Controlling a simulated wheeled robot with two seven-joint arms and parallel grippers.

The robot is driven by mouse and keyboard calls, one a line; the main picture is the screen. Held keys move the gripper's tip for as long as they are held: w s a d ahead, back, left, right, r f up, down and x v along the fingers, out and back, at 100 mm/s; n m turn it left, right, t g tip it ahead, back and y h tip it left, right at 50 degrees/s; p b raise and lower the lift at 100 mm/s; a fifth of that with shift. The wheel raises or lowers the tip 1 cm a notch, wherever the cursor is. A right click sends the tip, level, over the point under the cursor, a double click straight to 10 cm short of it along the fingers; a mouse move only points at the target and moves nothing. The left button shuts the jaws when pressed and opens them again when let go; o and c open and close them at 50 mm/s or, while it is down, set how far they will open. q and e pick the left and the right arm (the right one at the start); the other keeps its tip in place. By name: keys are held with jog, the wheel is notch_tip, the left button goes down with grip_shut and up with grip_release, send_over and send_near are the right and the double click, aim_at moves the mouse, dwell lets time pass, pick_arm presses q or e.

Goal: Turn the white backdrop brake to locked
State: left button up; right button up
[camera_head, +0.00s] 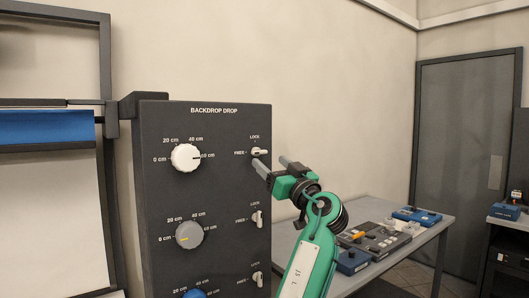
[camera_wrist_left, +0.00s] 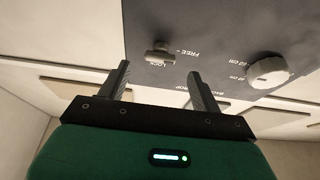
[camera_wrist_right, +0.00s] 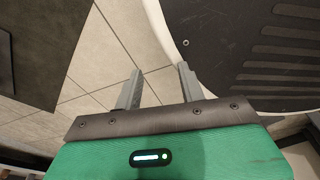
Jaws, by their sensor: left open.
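The dark "BACKDROP DROP" panel (camera_head: 215,125) stands in the middle of the head view. The lever looks level, in line with FREE. The lever (camera_wrist_left: 159,54) and white knob (camera_wrist_left: 270,72) also show in the left wrist view. My left gripper (camera_head: 271,163) is open and empty, just in front of and slightly below the lever, its fingers apart from it. My right gripper (camera_wrist_right: 160,70) is open and empty over the floor, away from the panel.
Below are a grey knob (camera_head: 189,235) and its lever (camera_head: 258,218), then a blue knob (camera_head: 195,293) and another lever (camera_head: 258,279). A grey table (camera_head: 432,232) with control boxes stands at the right. A door (camera_head: 461,150) is behind it.

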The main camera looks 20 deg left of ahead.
aim_at(258, 152)
pick_arm(q)
jog(key=shift+p+x, duration=0.45)
jog(key=shift+x, duration=1.8)
pick_arm(e)
jog(key=shift+s+d+r, duration=0.1)
jog(key=shift+s, duration=0.75)
pick_arm(q)
jog(key=shift+c, duration=0.3)
jog(key=shift+f, duration=0.1)
jog(key=c, duration=0.9)
